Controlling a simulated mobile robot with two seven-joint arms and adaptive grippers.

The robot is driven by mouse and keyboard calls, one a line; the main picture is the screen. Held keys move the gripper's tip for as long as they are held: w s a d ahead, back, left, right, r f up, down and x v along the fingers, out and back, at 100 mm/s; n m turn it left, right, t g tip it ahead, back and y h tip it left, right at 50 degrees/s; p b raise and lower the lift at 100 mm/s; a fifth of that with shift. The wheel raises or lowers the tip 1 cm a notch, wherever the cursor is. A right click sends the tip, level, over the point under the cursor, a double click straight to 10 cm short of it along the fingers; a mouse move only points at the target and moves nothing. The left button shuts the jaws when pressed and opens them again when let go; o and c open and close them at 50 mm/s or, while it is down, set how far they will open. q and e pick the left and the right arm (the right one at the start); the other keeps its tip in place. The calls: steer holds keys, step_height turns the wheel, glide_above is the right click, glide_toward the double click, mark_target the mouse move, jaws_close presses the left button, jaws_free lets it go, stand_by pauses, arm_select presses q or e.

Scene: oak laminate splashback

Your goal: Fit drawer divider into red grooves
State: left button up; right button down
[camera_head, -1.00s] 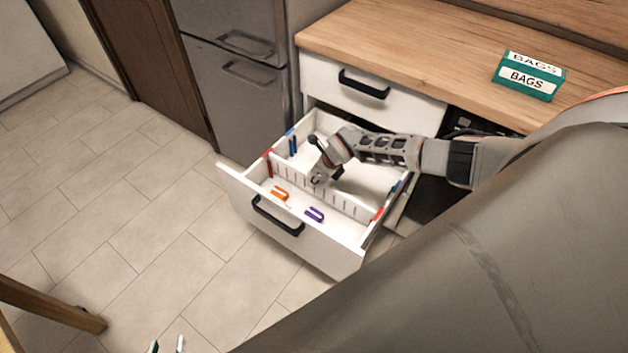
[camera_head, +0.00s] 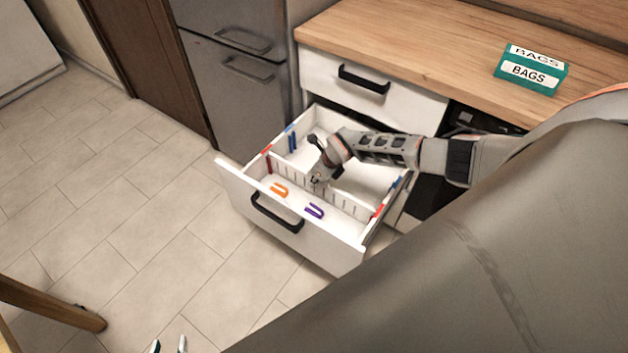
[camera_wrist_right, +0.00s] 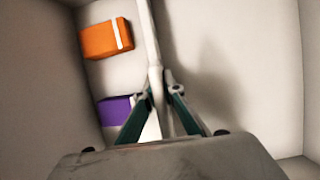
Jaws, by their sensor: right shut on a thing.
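The white slotted drawer divider (camera_head: 345,199) stands upright across the open drawer (camera_head: 310,241), between the red groove marks at the left wall (camera_head: 268,164) and right wall (camera_head: 378,211). Its ends look close to both red marks; I cannot tell whether they are fully seated. My right gripper (camera_head: 318,181) is shut on the divider's top edge near its middle. In the right wrist view the divider (camera_wrist_right: 148,35) is a thin pale strip between the fingers (camera_wrist_right: 160,105). My left gripper (camera_head: 168,347) barely shows at the bottom edge, its tips apart and empty.
Blue marks (camera_head: 292,142) sit further back on the drawer walls. A green BAGS box (camera_head: 531,70) stands on the wooden counter (camera_head: 420,50).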

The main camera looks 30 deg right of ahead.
arm_select(q)
steer(key=shift+s+f, duration=0.15)
steer(key=shift+f, duration=0.3)
arm_select(e)
steer(key=shift+f, duration=0.45)
